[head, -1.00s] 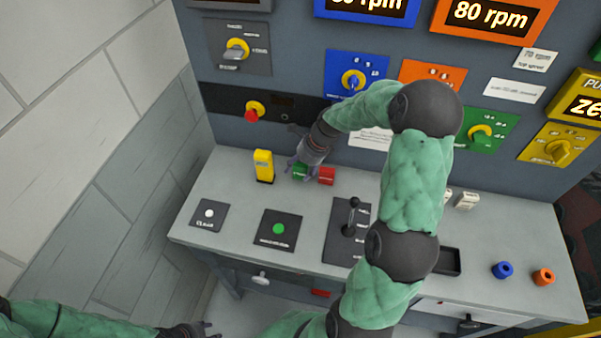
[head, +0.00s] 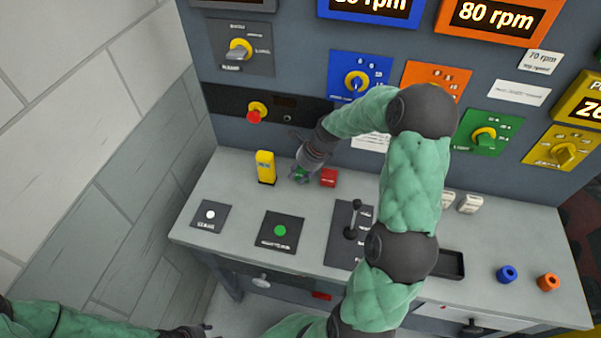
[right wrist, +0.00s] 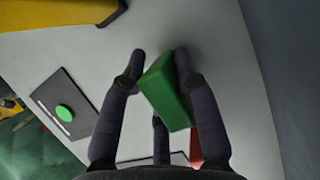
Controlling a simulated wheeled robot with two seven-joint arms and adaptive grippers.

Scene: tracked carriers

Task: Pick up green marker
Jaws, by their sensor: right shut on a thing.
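The green marker is a small green block. In the head view only a bit of it (head: 300,174) shows under my right gripper (head: 302,171), near the back of the grey desk. In the right wrist view the green marker (right wrist: 168,92) sits tilted between the dark fingers of my right gripper (right wrist: 160,68), which is shut on it. I cannot tell whether it is clear of the desk. My left gripper (head: 197,331) is at the bottom edge of the head view, partly cut off, away from the desk objects.
A yellow block (head: 265,168) stands left of the marker and a red block (head: 328,178) is close on its right. A black lever (head: 352,222) rises in front. The control panel (head: 300,70) with knobs stands behind. The desk's left front has flat button plates.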

